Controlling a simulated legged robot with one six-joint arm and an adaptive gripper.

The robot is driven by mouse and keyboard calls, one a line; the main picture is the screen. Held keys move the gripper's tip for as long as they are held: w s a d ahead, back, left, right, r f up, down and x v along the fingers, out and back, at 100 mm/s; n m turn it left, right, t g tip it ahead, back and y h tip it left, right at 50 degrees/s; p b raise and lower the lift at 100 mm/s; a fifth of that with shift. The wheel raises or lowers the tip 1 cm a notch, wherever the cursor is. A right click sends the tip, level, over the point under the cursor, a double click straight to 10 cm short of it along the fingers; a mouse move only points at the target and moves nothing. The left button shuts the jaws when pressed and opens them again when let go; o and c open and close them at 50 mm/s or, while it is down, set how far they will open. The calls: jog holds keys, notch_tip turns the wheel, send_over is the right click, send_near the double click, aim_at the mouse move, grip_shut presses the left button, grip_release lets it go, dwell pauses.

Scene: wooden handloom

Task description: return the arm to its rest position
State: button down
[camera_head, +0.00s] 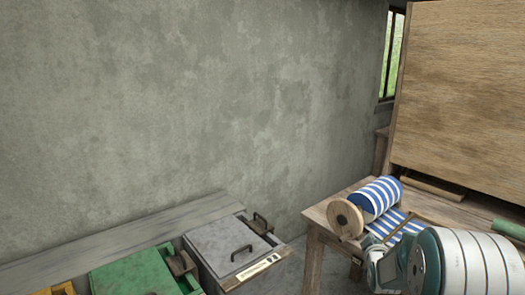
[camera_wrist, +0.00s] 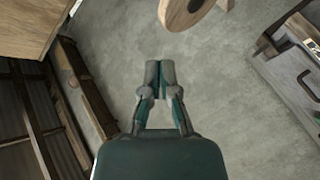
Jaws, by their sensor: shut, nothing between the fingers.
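My gripper (camera_wrist: 160,75) shows in the wrist view with its two grey fingertips together and nothing between them. Bare grey floor lies beyond the fingertips. In the head view, white and teal parts of my arm fill the lower right corner, in front of a wooden table (camera_head: 322,217). The fingertips cannot be made out there. A wooden spool with blue and white striped cloth (camera_head: 379,194) lies on that table, and part of its round wooden end (camera_wrist: 185,12) shows at the top of the wrist view, apart from the fingers.
A grey lidded box (camera_head: 228,247) and a green box (camera_head: 135,275) stand along the wall at the lower left of the head view. A large wooden panel (camera_head: 460,90) rises at the right. Wooden beams (camera_wrist: 85,90) run along the left of the wrist view.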

jog(key=s+a+r+m+g+y, duration=0.1)
jog(key=s+a+r+m+g, duration=0.1)
jog(key=s+a+r, duration=0.45)
jog(key=s+a+r+m+g+y, duration=0.1)
jog(key=s+a+r+m+g, duration=0.2)
jog(key=s, duration=0.6)
jog(key=s+a+m+g, duration=0.1)
jog(key=s+a, duration=0.3)
jog(key=s, duration=0.8)
jog(key=s+a+m+g+y, duration=0.1)
jog(key=s+a+g, duration=0.2)
jog(key=s, duration=0.9)
jog(key=shift+a+r+m+g, duration=0.15)
jog(key=shift+a+m+g, duration=0.15)
jog(key=shift+a, duration=0.1)
jog(key=shift+d, duration=0.1)
